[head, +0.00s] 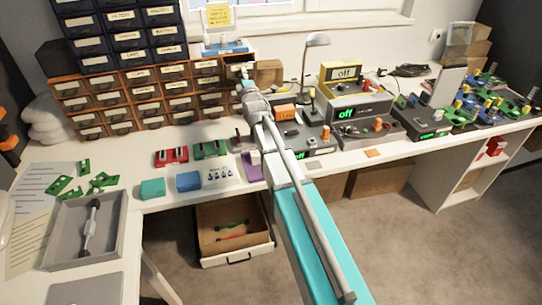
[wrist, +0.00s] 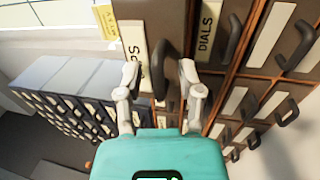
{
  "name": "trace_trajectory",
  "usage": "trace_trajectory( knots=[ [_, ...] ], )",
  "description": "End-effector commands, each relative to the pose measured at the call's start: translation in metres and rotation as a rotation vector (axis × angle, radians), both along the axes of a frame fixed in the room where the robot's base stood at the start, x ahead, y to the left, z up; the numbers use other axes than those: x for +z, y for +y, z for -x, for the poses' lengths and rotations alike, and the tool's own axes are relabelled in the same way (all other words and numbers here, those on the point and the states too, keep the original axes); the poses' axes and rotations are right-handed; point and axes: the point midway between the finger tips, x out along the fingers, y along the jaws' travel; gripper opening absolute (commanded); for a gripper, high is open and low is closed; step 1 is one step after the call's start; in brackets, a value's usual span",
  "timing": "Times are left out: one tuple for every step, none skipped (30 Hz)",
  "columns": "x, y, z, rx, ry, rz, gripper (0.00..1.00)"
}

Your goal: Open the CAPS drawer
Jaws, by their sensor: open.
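The CAPS drawer (wrist: 148,75) is in the upper middle of the wrist view. Its white label (wrist: 134,45) shows only the letters "PS"; my left finger hides the rest. Its dark curved handle (wrist: 162,62) lies between the two fingertips of my gripper (wrist: 159,76). The fingers are open, one on each side of the handle, with gaps. In the head view my gripper (head: 244,88) is at the right end of the brown drawer cabinet (head: 121,79) and hides part of the drawers there. How far the CAPS drawer stands out is unclear.
The DIALS drawer (wrist: 207,38) is beside it, with its own handle (wrist: 232,38) close to my right finger. A lamp (head: 313,60) and electronic boxes (head: 343,83) stand right of my arm. A low desk drawer (head: 234,225) is open below the worktop.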

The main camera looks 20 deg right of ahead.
Motion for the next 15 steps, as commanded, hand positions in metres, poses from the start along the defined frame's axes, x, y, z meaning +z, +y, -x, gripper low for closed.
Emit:
trace_trajectory(
  knots=[
    [0.000,0.000,-0.011,0.000,0.000,0.000,0.48],
    [0.000,0.000,-0.015,0.000,0.000,0.000,0.48],
    [0.000,0.000,-0.021,0.000,0.000,0.000,0.48],
    [0.000,0.000,-0.025,0.000,0.000,0.000,0.48],
    [0.000,0.000,-0.029,0.000,0.000,0.000,0.48],
    [0.000,0.000,-0.034,0.000,0.000,0.000,0.48],
    [0.000,0.000,-0.038,0.000,0.000,0.000,0.48],
    [0.000,0.000,-0.041,0.000,0.000,0.000,0.48],
    [0.000,0.000,-0.046,0.000,0.000,0.000,0.48],
    [0.000,0.000,-0.050,0.000,0.000,0.000,0.48],
    [0.000,0.000,-0.053,0.000,0.000,0.000,0.48],
    [0.000,0.000,-0.057,0.000,0.000,0.000,0.48],
    [0.000,0.000,-0.060,0.000,0.000,0.000,0.48],
    [0.000,0.000,-0.064,0.000,0.000,0.000,0.48],
    [0.000,0.000,-0.066,0.000,0.000,0.000,0.48]
  ],
)
